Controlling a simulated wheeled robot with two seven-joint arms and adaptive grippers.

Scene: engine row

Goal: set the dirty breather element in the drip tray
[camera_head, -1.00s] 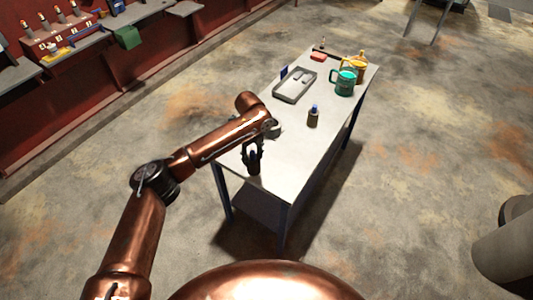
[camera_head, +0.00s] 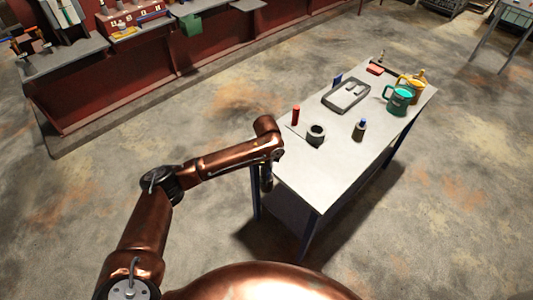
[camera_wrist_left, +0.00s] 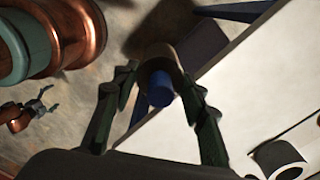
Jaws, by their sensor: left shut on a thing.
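My left gripper (camera_head: 266,182) hangs just off the table's near left edge, pointing down. In the left wrist view its fingers (camera_wrist_left: 160,84) are shut on a dark brownish cylinder with a blue end (camera_wrist_left: 160,92). I take this for the dirty breather element, though a similar brown piece with a blue top (camera_head: 360,130) stands on the table. The drip tray (camera_head: 334,105) seems to be the grey shallow tray farther back on the table, with light pieces in it. My right gripper is not in view.
The pale table (camera_head: 310,178) is bare at its near end. A grey ring (camera_head: 316,134) and a red cylinder (camera_head: 295,115) stand before the tray.

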